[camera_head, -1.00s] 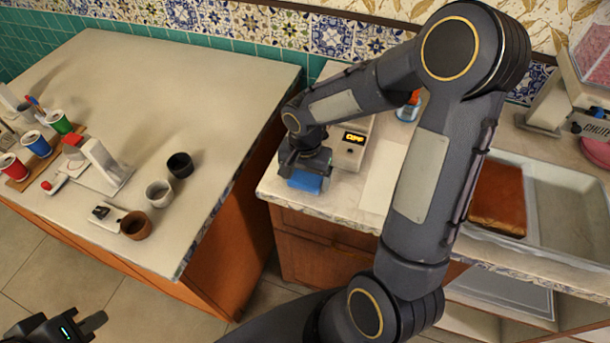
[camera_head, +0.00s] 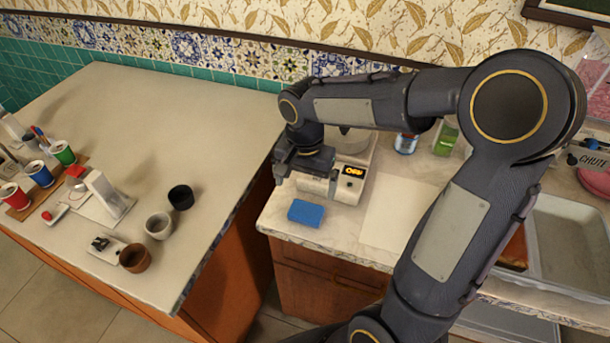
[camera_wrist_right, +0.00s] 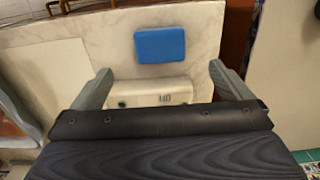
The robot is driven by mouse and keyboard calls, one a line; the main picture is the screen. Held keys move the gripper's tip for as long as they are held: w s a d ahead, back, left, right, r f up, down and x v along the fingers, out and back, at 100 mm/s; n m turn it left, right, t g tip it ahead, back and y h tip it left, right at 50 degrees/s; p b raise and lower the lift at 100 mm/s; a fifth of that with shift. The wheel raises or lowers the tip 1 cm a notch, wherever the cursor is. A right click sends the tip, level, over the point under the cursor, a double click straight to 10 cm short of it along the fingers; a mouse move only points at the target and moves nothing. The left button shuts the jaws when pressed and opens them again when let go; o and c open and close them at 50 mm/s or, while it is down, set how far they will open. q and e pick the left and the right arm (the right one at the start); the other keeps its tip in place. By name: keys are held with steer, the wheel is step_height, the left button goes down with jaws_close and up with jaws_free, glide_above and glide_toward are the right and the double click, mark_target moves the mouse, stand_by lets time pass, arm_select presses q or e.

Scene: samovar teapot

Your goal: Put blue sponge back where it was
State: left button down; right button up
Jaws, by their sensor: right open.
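The blue sponge (camera_head: 306,212) lies flat on the marble counter near its front left corner, in front of the white scale-like device. It also shows in the right wrist view (camera_wrist_right: 160,45), beyond the fingertips and apart from them. My right gripper (camera_wrist_right: 160,80) is open and empty, with its two grey fingers spread wide. In the head view the right gripper (camera_head: 300,172) hangs above the counter, behind and above the sponge, beside the device. My left gripper is not in view.
The white device (camera_head: 348,185) with a lit display stands behind the sponge. Bottles (camera_head: 445,138) stand farther back, and a grey basin (camera_head: 570,240) is at the right. A gap separates this counter from the left table (camera_head: 130,110), which holds cups. Counter right of the sponge is clear.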

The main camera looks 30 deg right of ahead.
steer(key=s+a+r+n+t+y, duration=0.1)
steer(key=s+n, duration=0.3)
steer(key=s, duration=0.4)
steer(key=s+a+r+n+t+y, duration=0.2)
steer(key=s+r+n+t, duration=0.1)
steer(key=s, duration=0.5)
steer(key=shift+s+a+n+t+y, duration=0.3)
steer(key=shift+n+t+y, duration=0.1)
steer(key=shift+n+t, duration=0.35)
steer(key=shift+r, duration=0.1)
